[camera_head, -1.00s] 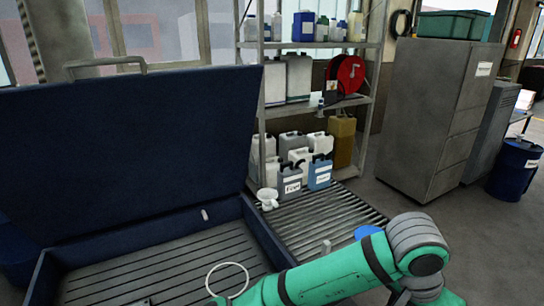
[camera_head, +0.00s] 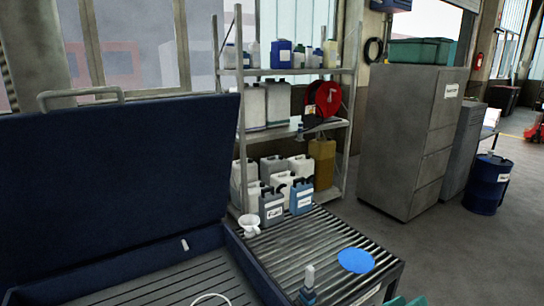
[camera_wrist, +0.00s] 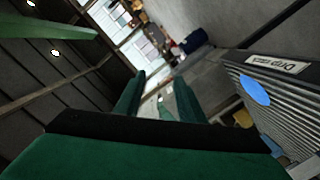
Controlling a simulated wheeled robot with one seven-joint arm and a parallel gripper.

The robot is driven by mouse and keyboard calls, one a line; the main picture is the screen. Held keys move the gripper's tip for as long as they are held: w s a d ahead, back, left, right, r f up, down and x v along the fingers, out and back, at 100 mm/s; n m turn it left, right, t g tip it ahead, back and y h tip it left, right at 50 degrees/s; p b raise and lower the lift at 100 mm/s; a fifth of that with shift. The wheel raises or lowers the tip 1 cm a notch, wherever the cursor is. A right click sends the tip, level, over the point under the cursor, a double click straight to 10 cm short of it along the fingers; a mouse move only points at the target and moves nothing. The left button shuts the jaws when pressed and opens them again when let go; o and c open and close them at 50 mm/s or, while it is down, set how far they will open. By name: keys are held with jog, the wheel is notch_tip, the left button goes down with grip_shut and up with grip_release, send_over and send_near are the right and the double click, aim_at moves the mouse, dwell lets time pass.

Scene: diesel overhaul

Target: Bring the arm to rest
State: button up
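My gripper (camera_wrist: 158,92) shows in the wrist view with its two dark green fingers apart and nothing visible between them. It points across the workshop, with the drip rack (camera_wrist: 278,66) off to its right, apart from it. The drip rack (camera_head: 290,246) is a slatted metal table. A blue disc (camera_head: 355,260) and a small bottle-like item (camera_head: 308,282) are on it, with a white funnel (camera_head: 249,225) at its far left corner.
A blue open-lidded basin (camera_head: 110,180) fills the left, with part of a white ring (camera_head: 210,299) at the bottom edge. A shelf (camera_head: 290,130) with several canisters stands behind. A grey cabinet (camera_head: 410,135) and blue drum (camera_head: 487,185) stand right.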

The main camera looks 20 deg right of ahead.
jog(key=w+a+f+n+t+y, duration=0.3)
jog(key=a+f+n+t, duration=0.25)
jog(key=a+f, duration=0.35)
jog(key=w+a+f+n+t+y, duration=0.3)
jog(key=w+a+f+n+t, duration=0.25)
jog(key=a, duration=0.55)
jog(key=s+a+f+t+y, duration=0.2)
jog(key=s+a+f+y, duration=0.25)
jog(key=s+a, duration=0.35)
jog(key=s+a+f+t+y, duration=0.1)
jog(key=s+a+f+y, duration=0.4)
jog(key=a, duration=0.5)
jog(key=s+a+r+m+y, duration=0.1)
jog(key=s+a+m, duration=0.1)
jog(key=s+a, duration=0.6)
jog(key=s, duration=0.3)
jog(key=shift+s+a+m, duration=0.25)
jog(key=shift+s+m, duration=0.05)
